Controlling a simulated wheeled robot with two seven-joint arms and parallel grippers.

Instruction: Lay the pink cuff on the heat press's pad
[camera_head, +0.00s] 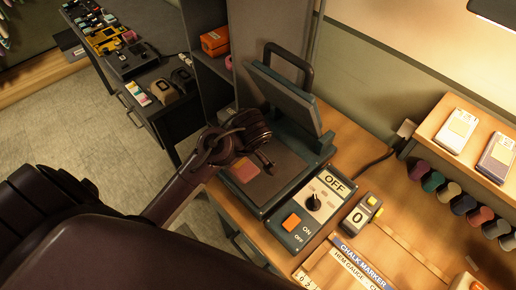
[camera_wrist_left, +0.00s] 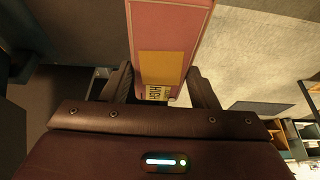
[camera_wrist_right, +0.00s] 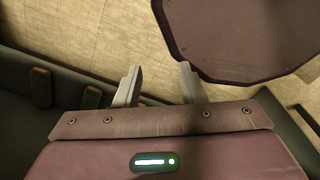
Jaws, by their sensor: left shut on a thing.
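The pink cuff (camera_head: 244,172) shows over the heat press's dark pad (camera_head: 283,183) in the head view. My left gripper (camera_head: 250,160) is above the pad and shut on the cuff. In the left wrist view the cuff (camera_wrist_left: 175,25) runs up from between the fingers (camera_wrist_left: 163,92), with a yellow patch and a printed label. I cannot tell whether it touches the pad. The heat press's lid (camera_head: 288,97) is raised; its front panel (camera_head: 308,207) has a dial, an OFF sign and an orange switch. My right gripper (camera_wrist_right: 159,88) is open and empty.
A small counter (camera_head: 360,213) reading 0 stands right of the press. Chalk marker and hem gauge labels (camera_head: 345,262) lie in front. Several coloured rolls (camera_head: 462,204) hang under a shelf (camera_head: 450,105) at the right. A dark cabinet (camera_head: 165,110) stands behind left.

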